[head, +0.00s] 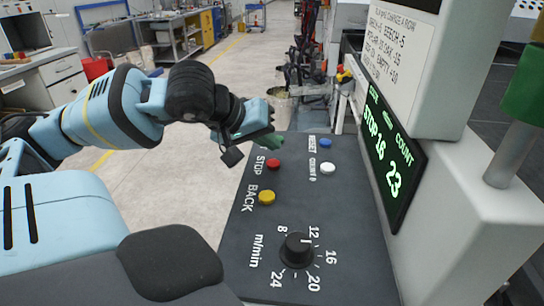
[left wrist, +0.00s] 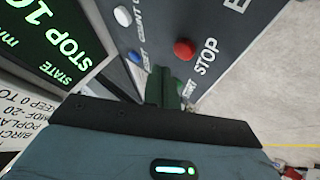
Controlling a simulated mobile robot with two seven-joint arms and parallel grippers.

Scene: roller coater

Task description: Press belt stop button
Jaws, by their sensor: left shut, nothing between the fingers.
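The red STOP button (head: 273,163) sits on the dark sloping control panel (head: 345,215), with its label beside it. It also shows in the left wrist view (left wrist: 184,50), uncovered. My left gripper (head: 269,142) is shut and empty, with its dark green fingers over the far end of the panel, just beyond the red button. In the left wrist view the fingers (left wrist: 164,86) lie beside a partly covered START label, apart from the red button. They hide the panel surface behind them. The display (head: 388,150) reads STOP, 16 and 23. My right gripper is not in view.
The panel also carries a blue button (head: 325,143), a white button (head: 327,168), a yellow BACK button (head: 267,198) and a black speed knob (head: 297,250). The pale machine housing (head: 450,200) rises on the right. Open floor (head: 190,170) lies to the left.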

